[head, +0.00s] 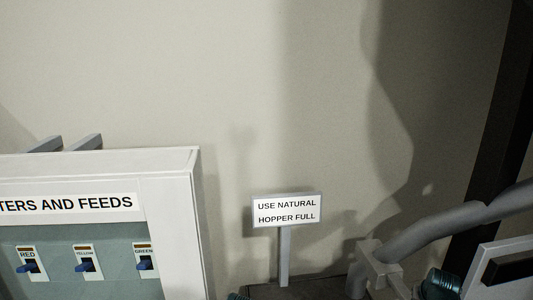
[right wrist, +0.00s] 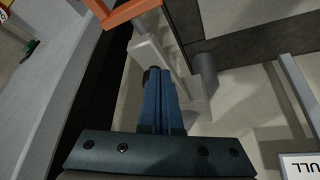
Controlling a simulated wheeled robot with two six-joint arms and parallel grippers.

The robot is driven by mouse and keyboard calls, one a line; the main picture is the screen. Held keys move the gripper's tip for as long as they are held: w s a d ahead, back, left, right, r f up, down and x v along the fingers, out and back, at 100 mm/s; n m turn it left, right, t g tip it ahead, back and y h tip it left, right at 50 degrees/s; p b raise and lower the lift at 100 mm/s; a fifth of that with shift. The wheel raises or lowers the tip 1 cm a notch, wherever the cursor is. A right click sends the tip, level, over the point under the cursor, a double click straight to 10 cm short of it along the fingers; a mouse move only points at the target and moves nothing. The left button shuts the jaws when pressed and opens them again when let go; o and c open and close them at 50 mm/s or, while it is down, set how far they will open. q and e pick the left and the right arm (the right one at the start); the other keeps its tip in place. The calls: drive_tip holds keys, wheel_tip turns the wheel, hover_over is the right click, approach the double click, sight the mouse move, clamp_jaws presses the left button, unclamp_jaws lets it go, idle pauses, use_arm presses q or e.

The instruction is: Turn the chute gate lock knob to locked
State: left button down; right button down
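I cannot make out the chute gate lock knob for certain in either view. In the right wrist view my right gripper (right wrist: 160,72) has its two blue fingers side by side with almost no gap, and I see nothing held between them. A light grey bar (right wrist: 150,52) lies just beyond the fingertips; I cannot tell whether they touch it. A small dark round part (right wrist: 147,76) shows beside the left fingertip, partly hidden by it. In the head view a dark teal part that looks like mine shows at the lower right. My left gripper is not in view.
In the head view a white-framed panel (head: 180,170) with RED, YELLOW and GREEN switches (head: 88,264) stands at left. A sign (head: 287,211) reads "USE NATURAL HOPPER FULL". A grey pipe (head: 450,219) and a grey box (head: 497,262) are at right. An orange frame (right wrist: 125,12) shows in the wrist view.

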drive_tip(key=shift+w+a, duration=0.2)
drive_tip(key=shift+w, duration=0.05)
drive_tip(key=shift+s+a, duration=0.25)
drive_tip(key=shift+s, duration=0.05)
idle(0.4)
wheel_tip(320, 180, up, 6)
drive_tip(key=p, duration=0.6)
drive_tip(key=shift+a+f, duration=0.1)
